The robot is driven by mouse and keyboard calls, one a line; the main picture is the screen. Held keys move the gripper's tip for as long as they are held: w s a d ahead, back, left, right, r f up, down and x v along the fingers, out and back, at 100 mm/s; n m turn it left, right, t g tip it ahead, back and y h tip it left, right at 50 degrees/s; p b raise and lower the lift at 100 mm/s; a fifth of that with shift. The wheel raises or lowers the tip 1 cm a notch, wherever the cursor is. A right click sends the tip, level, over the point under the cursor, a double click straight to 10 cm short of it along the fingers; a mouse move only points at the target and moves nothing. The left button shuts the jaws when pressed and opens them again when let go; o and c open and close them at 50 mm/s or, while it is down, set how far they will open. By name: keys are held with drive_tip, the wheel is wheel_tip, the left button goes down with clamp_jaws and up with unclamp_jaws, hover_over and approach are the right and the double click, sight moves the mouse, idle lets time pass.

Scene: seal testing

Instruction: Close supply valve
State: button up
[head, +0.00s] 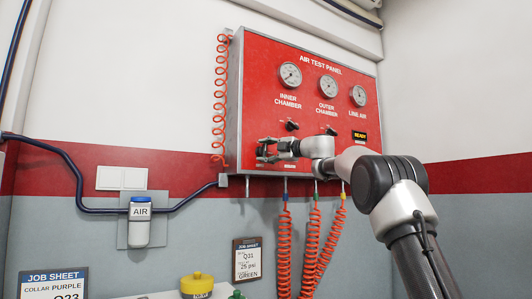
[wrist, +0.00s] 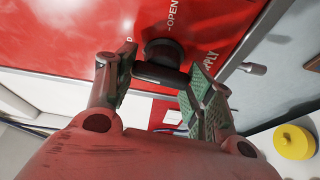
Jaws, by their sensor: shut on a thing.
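The supply valve (wrist: 163,53) is a black round knob with a bar handle on the red air test panel (head: 262,65). In the wrist view the word OPEN is printed above the knob, and a partly covered word ending in PPLY is to its right. My gripper (head: 266,151) is at the panel's lower left in the head view. In the wrist view its green-padded fingers (wrist: 160,74) are on either side of the bar handle, shut on it. In the head view my gripper hides most of the valve.
Two other black valve knobs (head: 292,125) (head: 331,131) are above and right of my gripper. Three gauges (head: 290,75) (head: 328,87) (head: 358,95) sit higher. Orange coiled hoses (head: 284,245) hang below the panel, and another coil (head: 220,100) hangs along its left side. A yellow object (head: 197,284) stands below.

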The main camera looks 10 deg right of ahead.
drive_tip(key=shift+f+n+g, duration=0.1)
drive_tip(key=shift+n+g, duration=0.2)
drive_tip(key=shift+n, duration=0.3)
drive_tip(key=o, duration=1)
drive_tip(key=shift+o, duration=0.2)
drive_tip(key=shift+s+d, duration=0.25)
drive_tip(key=v, duration=1.1)
drive_tip(key=shift+s, duration=0.25)
